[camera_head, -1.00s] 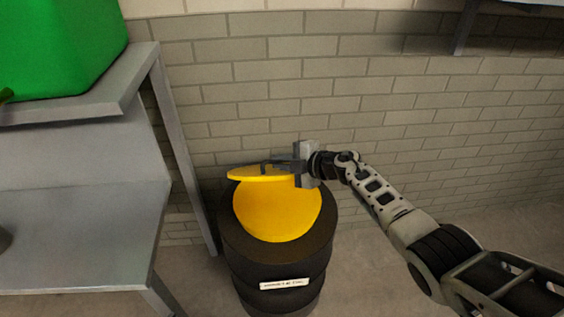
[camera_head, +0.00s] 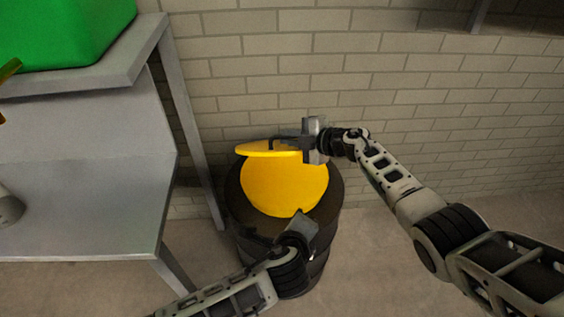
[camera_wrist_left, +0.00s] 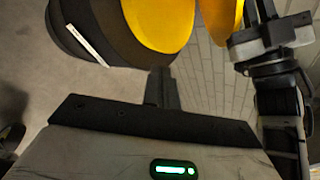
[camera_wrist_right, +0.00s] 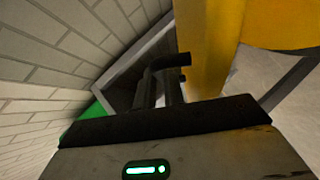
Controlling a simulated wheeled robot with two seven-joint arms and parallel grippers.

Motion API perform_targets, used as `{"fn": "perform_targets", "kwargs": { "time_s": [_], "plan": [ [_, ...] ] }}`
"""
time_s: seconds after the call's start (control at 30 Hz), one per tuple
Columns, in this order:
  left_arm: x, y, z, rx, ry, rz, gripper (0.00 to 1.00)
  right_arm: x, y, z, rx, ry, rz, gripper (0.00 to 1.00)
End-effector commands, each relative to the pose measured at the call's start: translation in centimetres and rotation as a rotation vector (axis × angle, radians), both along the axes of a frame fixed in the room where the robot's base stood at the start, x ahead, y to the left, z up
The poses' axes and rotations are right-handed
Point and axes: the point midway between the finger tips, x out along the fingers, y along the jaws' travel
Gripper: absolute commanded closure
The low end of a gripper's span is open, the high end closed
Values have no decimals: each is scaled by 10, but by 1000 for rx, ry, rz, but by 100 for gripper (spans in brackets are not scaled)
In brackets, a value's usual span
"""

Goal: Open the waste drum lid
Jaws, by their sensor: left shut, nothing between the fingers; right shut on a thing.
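The waste drum (camera_head: 330,205) is dark and stands by the wall, with a yellow round area (camera_head: 285,188) at its top. Its yellow lid (camera_head: 262,149) is raised at the back and seen nearly edge-on; it also shows in the right wrist view (camera_wrist_right: 212,45). My right gripper (camera_head: 285,142) is shut on the lid's dark handle (camera_wrist_right: 172,62). My left gripper (camera_head: 255,238) is shut and empty at the drum's near side, below the top; I cannot tell whether it touches. The left wrist view shows its fingers (camera_wrist_left: 162,88) just below the drum's rim.
A grey metal table (camera_head: 90,190) with a green container (camera_head: 65,30) stands to the left, its leg close to the drum. A brick wall (camera_head: 420,90) is close behind. Floor to the right is clear apart from my right arm.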

Motion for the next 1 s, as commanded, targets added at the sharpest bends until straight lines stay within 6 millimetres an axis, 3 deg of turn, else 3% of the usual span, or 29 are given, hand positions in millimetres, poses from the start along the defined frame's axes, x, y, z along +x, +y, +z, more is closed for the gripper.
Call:
{"fn": "perform_targets", "kwargs": {
  "time_s": [0.1, 0.3, 0.47, 1.0],
  "plan": [
    [27, 3, 2, 402, -166, -178, 100, 0, -1, 0, -1, 0, -2, 100],
    [55, 13, 12, 817, -324, -314, 100, 0, -1, 0, -1, 0, -2, 100],
    [67, 15, 12, 907, -354, -337, 100, 0, -1, 0, -1, 0, -2, 100],
    [136, 14, -17, 901, -352, -338, 100, 0, -1, 0, -1, -1, -3, 100]
  ]
}}
